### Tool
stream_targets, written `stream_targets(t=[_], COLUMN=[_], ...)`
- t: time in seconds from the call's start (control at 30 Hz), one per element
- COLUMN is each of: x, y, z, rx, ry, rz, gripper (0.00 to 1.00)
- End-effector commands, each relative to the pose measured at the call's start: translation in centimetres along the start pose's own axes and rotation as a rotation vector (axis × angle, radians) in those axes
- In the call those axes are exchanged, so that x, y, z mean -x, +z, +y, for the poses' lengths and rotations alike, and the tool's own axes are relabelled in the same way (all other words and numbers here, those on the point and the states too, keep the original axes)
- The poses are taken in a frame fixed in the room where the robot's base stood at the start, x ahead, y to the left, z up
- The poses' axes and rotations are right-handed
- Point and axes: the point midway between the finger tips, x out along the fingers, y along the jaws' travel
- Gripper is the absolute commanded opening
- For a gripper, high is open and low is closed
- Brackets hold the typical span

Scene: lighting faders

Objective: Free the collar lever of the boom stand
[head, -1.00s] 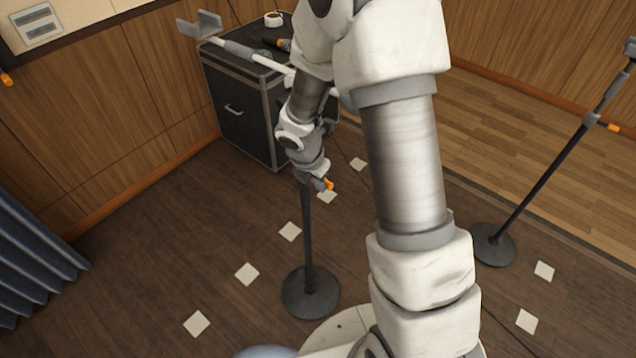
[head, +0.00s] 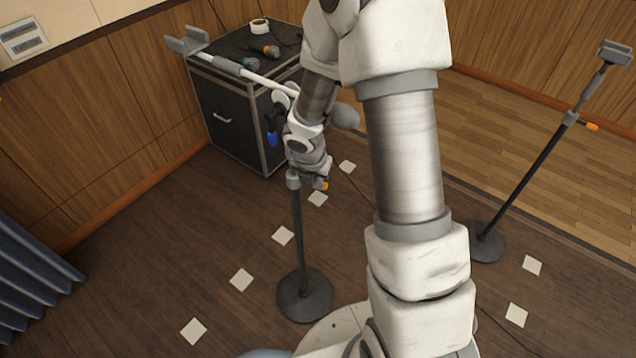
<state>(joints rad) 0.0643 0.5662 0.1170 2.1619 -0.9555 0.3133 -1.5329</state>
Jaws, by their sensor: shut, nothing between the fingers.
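The boom stand (head: 298,235) stands upright on a round dark base, with its pale boom (head: 262,79) slanting across the top and a grey weight (head: 345,117) at the boom's right end. The collar (head: 293,181) is a grey ring on the pole. Its orange lever (head: 325,186) shows at the collar's right, partly covered by my gripper. My gripper (head: 318,178) is shut, beside the collar and close against the lever; I cannot tell whether they touch. A blue handle (head: 272,138) hangs higher up, below the boom.
A black flight case (head: 235,115) stands behind the stand, with microphones (head: 264,50) and a tape roll (head: 259,26) on top. A second stand (head: 530,180) with an orange lever is at right. Pale floor squares (head: 283,236) run past the base. A blue curtain (head: 30,265) hangs at left.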

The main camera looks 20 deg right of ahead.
Motion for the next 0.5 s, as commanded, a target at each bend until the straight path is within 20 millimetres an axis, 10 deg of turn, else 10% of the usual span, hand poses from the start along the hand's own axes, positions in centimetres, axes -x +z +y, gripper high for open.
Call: stream_targets(t=[0.1, 0.5], x=[3.5, 5.2], y=[0.3, -9.1], z=[0.0, 0.0], rx=[-0.002, 0.004], ry=[0.003, 0.002], rz=[-0.004, -0.002], gripper=[0.00, 0.00])
